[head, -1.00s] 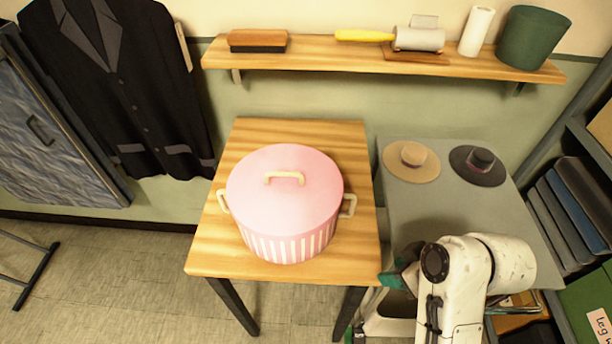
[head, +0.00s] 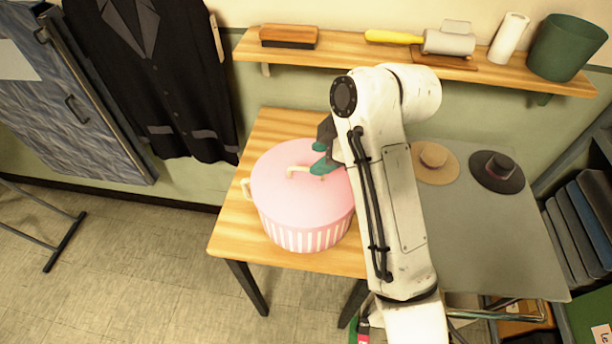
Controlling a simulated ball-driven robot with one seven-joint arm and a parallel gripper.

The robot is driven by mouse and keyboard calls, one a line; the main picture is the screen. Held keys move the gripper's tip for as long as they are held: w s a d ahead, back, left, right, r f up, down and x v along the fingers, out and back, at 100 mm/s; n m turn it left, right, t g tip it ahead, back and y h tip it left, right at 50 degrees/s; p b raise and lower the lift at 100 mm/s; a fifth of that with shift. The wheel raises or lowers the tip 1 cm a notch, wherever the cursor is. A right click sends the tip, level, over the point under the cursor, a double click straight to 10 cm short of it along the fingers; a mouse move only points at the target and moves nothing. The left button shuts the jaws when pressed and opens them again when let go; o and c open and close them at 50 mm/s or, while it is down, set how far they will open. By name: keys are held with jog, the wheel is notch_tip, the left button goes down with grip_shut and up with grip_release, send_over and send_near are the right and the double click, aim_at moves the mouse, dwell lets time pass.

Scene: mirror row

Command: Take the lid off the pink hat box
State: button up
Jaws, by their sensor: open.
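The pink hat box (head: 305,237) with white stripes stands on the wooden table. Its plain pink lid (head: 284,195) is on it and carries a cream bar handle (head: 298,169) on top. A cream side handle shows at the box's left; the right one is hidden behind my arm. My gripper (head: 318,168), with green fingertips, is open over the right half of the lid, close to the right end of the lid handle. I cannot tell whether the fingers touch the handle.
The wooden table (head: 236,222) has bare room left of and behind the box. A grey table (head: 480,240) at right holds a tan hat (head: 435,176) and a dark hat (head: 497,172). A wall shelf (head: 345,57) with a brush, a roller and a green bin runs behind. A dark jacket hangs at left.

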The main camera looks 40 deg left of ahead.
aim_at(306, 175)
jog(key=shift+p+x, duration=0.85)
jog(key=shift+x, duration=1.95)
jog(key=shift+d, duration=0.15)
grip_shut()
